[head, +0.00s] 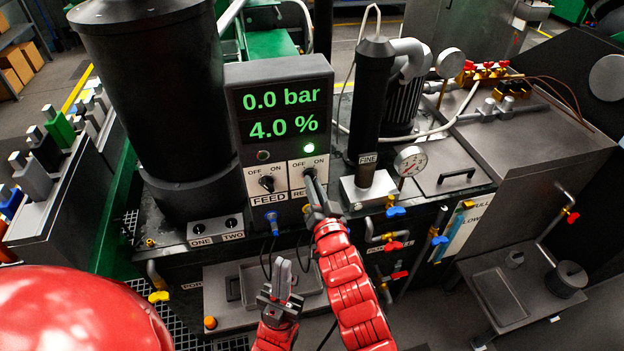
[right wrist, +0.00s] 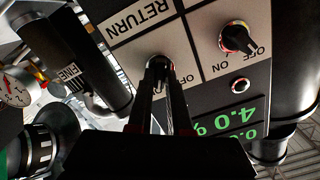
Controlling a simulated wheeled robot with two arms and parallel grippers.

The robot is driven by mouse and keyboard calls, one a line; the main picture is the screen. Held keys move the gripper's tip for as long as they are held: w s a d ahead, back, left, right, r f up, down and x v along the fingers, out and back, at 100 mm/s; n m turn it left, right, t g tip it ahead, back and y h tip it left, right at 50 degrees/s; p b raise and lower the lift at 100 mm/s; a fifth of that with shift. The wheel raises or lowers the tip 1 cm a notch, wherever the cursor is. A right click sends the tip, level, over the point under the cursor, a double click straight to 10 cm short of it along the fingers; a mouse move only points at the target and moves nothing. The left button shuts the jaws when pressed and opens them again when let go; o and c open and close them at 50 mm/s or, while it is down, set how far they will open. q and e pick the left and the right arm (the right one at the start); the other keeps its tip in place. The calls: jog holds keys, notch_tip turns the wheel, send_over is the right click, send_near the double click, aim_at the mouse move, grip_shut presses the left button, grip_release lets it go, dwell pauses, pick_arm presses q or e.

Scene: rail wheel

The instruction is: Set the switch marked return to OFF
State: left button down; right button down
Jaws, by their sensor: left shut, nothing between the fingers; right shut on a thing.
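The RETURN switch plate (head: 296,179) is on the front of the dark control box, right of the FEED switch (head: 267,184). My right gripper (head: 312,184) is at the RETURN switch and shut on its knob. In the right wrist view the two fingertips (right wrist: 160,66) meet at the knob on the RETURN plate (right wrist: 138,50). The fingers hide most of the knob, so I cannot tell its setting. The lamp (head: 309,148) above RETURN glows green. My left gripper (head: 282,275) is shut and empty, below the box and in front of it.
The box's display (head: 281,113) reads 0.0 bar and 4.0 %. A blue plug with a cable (head: 272,219) hangs under FEED. A FINE filter column (head: 371,110) and a gauge (head: 410,160) stand to the right. A big black cylinder (head: 155,100) stands close on the left.

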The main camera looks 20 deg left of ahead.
jog(key=n, duration=0.4)
jog(key=shift+n+b, duration=0.3)
jog(key=n, duration=0.4)
jog(key=shift+n, duration=0.3)
jog(key=n, duration=0.2)
jog(key=shift+n, duration=0.3)
jog(key=c, duration=0.7)
grip_release()
